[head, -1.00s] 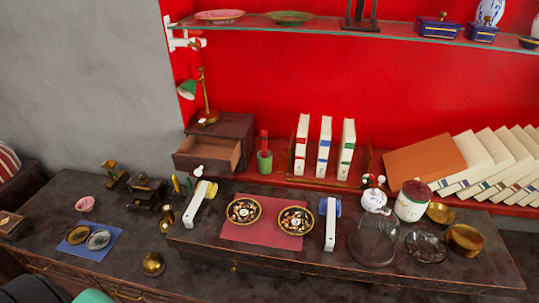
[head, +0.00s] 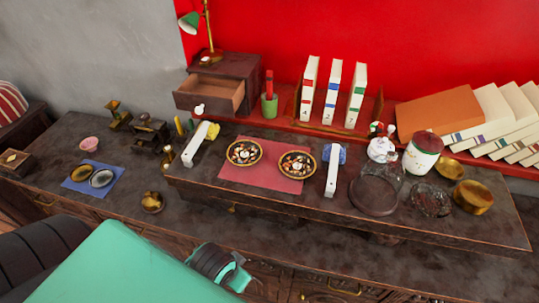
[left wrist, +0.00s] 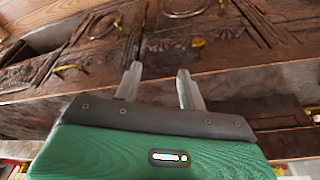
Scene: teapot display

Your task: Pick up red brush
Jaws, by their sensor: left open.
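The red brush (head: 269,82) stands upright in a small green cup (head: 269,105) on the red ledge at the back, beside the dark box with an open drawer. Only its upper part shows; the rest is hidden in the cup. My left arm, teal and black, reaches in from the lower left of the head view, far in front of the brush; its fingertips are not clear there. In the left wrist view my left gripper (left wrist: 158,78) is open and empty, facing carved wooden drawer fronts. The brush is not in that view. My right gripper is not in view.
A green-shaded lamp (head: 207,45) stands on the drawer box (head: 222,85) left of the cup, and white books (head: 332,92) stand to its right. Two patterned bowls on a red mat (head: 262,180) and white holders lie in front. A glass dome (head: 374,195) is at right.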

